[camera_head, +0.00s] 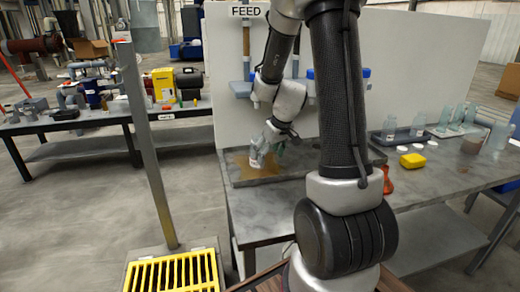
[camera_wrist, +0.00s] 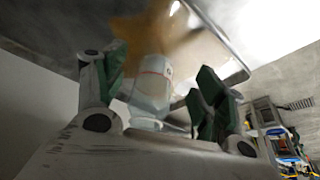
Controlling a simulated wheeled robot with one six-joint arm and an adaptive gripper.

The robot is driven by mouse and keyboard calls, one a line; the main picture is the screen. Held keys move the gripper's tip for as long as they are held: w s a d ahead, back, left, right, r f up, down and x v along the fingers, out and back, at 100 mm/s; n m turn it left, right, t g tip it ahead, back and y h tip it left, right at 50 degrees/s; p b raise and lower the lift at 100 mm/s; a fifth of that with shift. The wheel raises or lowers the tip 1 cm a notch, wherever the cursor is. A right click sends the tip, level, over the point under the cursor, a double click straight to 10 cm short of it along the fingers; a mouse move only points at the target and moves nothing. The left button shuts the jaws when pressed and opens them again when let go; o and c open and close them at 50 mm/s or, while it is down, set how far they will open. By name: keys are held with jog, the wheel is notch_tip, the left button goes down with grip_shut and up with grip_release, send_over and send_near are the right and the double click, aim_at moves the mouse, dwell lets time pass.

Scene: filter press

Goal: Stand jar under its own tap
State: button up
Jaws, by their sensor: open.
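A clear jar with a whitish label (camera_head: 255,159) stands in a shallow grey tray (camera_head: 300,170) on the bench, in or beside a brown stain. In the wrist view the jar (camera_wrist: 153,82) is between the green-padded fingers of my gripper (camera_wrist: 162,68), with a gap visible on the right. My gripper (camera_head: 266,144) is open around the jar. The FEED sign (camera_head: 247,11) is on the white panel, with a brown pipe (camera_head: 246,45) below it. A blue tap handle (camera_head: 310,74) shows behind my arm, and another blue one (camera_head: 365,72) is to the right. The outlets are partly hidden.
Several clear bottles stand farther right. A post (camera_head: 146,140) rises at left beside a yellow grate (camera_head: 172,273). The white panel (camera_head: 222,125) closes off the tray's back.

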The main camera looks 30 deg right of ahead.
jog(key=s, duration=0.5)
jog(key=shift+s+d, duration=0.25)
jog(key=shift+d, duration=0.05)
jog(key=s+a+r+y, duration=0.1)
jog(key=s+a+r, duration=0.3)
jog(key=r, duration=0.2)
jog(key=s+a+r, duration=0.4)
jog(key=r, duration=0.3)
jog(key=s+r+m+h, duration=0.1)
jog(key=s+r, duration=0.4)
jog(key=s, duration=0.6)
jog(key=shift+a+r, duration=0.2)
jog(key=shift+a, duration=0.05)
